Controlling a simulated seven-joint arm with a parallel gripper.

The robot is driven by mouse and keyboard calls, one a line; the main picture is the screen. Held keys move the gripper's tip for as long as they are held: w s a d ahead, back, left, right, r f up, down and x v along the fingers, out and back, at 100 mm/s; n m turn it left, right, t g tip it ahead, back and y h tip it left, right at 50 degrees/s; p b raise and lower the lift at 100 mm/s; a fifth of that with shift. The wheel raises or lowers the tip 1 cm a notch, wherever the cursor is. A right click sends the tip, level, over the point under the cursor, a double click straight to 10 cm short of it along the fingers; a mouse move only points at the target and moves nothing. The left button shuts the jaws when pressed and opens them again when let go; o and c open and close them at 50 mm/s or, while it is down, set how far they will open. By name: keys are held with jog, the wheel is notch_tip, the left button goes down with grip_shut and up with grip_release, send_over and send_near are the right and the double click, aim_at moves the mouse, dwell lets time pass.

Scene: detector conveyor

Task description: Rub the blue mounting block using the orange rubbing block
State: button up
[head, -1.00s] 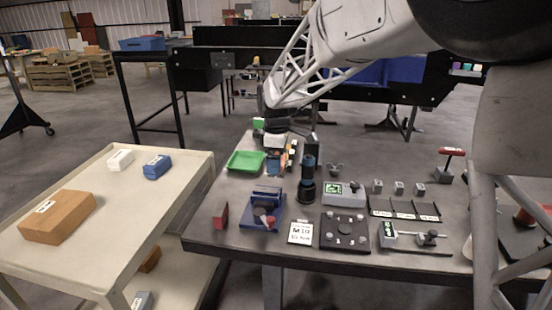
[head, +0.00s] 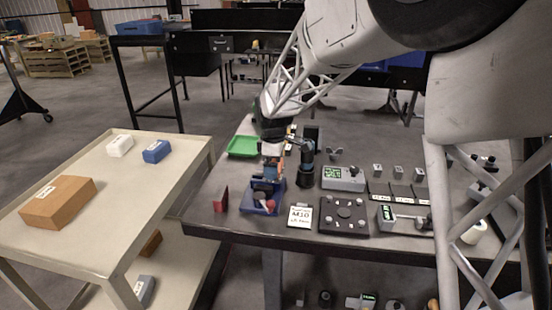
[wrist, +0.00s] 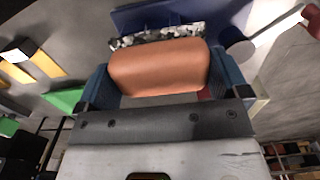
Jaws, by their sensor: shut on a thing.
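The blue mounting block (head: 247,206) stands on the dark table near its front left edge, with a red knob at its front.
A dark cylindrical stand (head: 307,165) is close right of my gripper. A white M10 card (head: 300,216) and a black plate (head: 344,217) are to the right.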

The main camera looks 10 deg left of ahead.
jog(key=shift+a, duration=1.25)
jog(key=shift+c, duration=0.5)
jog(key=shift+a+f, duration=0.2)
jog(key=shift+a, duration=0.15)
jog(key=shift+a+r, duration=0.1)
jog(key=shift+a, duration=1.45)
jog(key=shift+d, duration=3.55)
jog(key=shift+r, duration=4.1)
jog(key=shift+a, duration=0.1)
jog(key=shift+a+f, duration=0.15)
jog(key=shift+a, duration=1.3)
jog(key=shift+f, duration=0.15)
